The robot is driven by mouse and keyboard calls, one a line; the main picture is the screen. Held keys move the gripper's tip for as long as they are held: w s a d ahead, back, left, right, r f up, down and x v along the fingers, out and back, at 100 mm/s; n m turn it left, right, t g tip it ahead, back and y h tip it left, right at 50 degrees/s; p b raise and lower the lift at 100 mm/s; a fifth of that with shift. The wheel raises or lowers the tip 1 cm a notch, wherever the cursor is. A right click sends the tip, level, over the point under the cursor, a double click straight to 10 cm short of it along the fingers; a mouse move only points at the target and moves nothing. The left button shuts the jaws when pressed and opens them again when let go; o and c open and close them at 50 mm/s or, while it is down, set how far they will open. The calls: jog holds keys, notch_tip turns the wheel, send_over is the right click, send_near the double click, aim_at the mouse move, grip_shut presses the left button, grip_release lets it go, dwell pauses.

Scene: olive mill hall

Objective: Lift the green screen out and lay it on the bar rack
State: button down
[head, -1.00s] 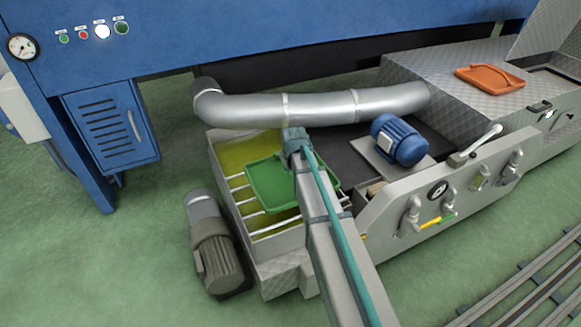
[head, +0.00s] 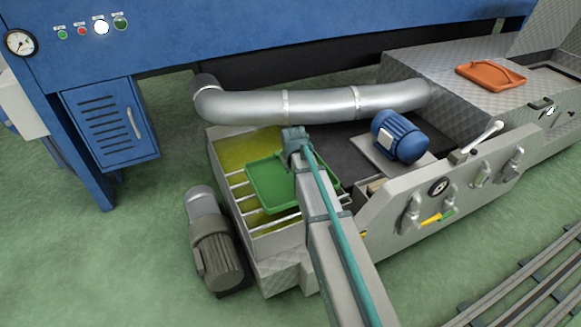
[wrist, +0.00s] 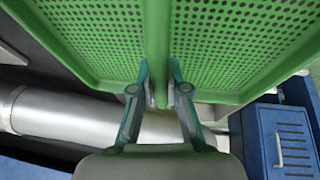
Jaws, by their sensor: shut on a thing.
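The green screen (head: 268,186) is a perforated tray with a raised rim and a central bar. In the head view it lies about level over the pale bars of the bar rack (head: 274,227), above the yellow-green liquid (head: 250,152) in the metal tank. I cannot tell whether it touches the bars. In the wrist view the screen (wrist: 90,35) fills the top, and my gripper (wrist: 160,82) is shut on its central bar. In the head view my arm hides the fingers and part of the screen's right side.
A silver pipe (head: 320,104) runs close behind the tank. A blue motor (head: 400,138) stands to the right and a grey motor (head: 216,245) at the left. An orange lid (head: 490,75) lies on the metal housing. A blue cabinet (head: 113,125) is at the left.

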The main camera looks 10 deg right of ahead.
jog(key=shift+f, duration=0.3)
jog(key=c, duration=1.1)
grip_release()
jog(key=v, duration=1.2)
